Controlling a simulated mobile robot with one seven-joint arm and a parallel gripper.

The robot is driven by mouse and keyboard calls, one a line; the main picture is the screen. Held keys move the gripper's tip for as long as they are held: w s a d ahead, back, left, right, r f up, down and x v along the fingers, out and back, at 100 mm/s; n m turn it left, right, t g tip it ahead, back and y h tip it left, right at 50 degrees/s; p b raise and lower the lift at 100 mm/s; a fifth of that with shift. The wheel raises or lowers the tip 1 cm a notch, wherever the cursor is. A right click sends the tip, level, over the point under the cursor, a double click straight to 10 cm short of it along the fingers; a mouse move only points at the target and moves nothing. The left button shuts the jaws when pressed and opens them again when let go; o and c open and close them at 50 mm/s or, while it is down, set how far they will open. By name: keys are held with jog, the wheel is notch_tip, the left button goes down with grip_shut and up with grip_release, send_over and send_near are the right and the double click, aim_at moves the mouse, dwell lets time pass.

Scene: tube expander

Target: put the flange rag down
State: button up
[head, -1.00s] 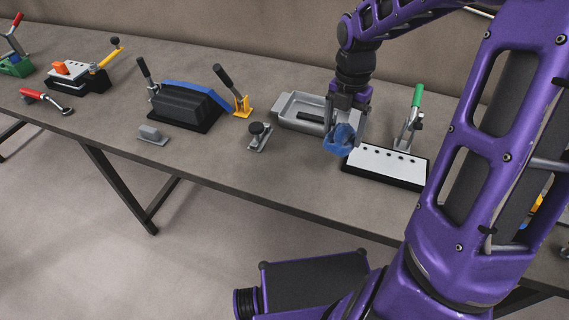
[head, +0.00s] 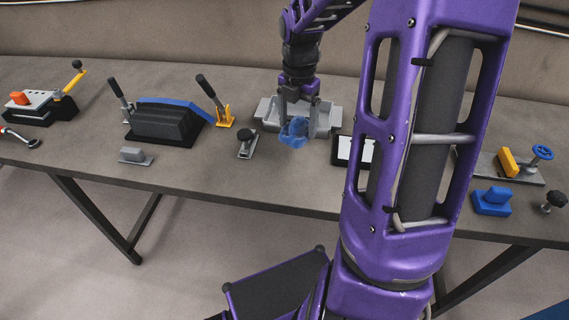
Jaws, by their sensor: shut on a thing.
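The flange rag is a crumpled blue cloth (head: 294,132) in the head view, hanging just below my gripper (head: 294,116). My gripper is shut on the rag and points down. The rag is in front of the grey metal tray (head: 322,117), overlapping its near side in the picture. I cannot tell whether the rag touches the tray or the bench. The gripper's fingertips are partly hidden by the cloth.
On the bench (head: 220,178), a small grey clamp with a black knob (head: 246,144) stands left of the rag. A black block with a blue top (head: 165,119) is further left. A white-topped block (head: 350,151) is at right, partly behind my arm. Bare bench lies in front.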

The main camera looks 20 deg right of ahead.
aim_at(296, 163)
notch_tip(296, 163, down, 10)
jog(key=shift+r+b, duration=0.1)
jog(key=shift+b, duration=0.95)
jog(key=o, duration=1.2)
jog(key=shift+f, duration=0.2)
jog(key=shift+r, duration=0.1)
notch_tip(296, 163, up, 12)
jog(key=p, duration=0.2)
jog(key=shift+p, duration=0.3)
jog(key=shift+w, duration=0.1)
